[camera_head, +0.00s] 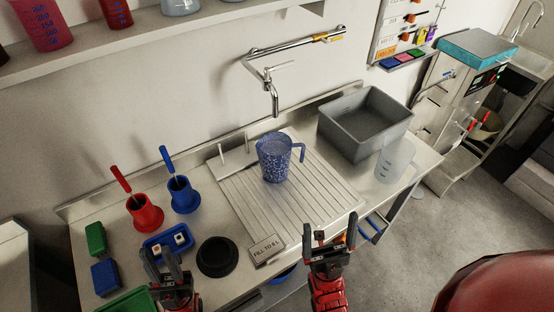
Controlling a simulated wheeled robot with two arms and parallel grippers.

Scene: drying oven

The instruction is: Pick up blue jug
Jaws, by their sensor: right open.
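The blue jug (274,160) is a speckled blue pitcher standing upright on the ribbed draining board (232,203), with its handle to the right. It stands below the wall tap. My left gripper (162,262) is at the lower left, above the counter's front part near a small blue tray, with its two fingers apart and nothing seen between them. My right gripper (329,239) is at the lower middle, near the front edge of the draining board, open and empty. Both grippers are apart from the jug.
A grey basin (364,124) and a translucent jug (395,160) stand right of the board. Red (145,213) and blue (183,195) holders with brushes stand left. A black round piece (217,257) and a "FILL TO 6 L" sign (267,250) are in front. The tap (274,98) overhangs.

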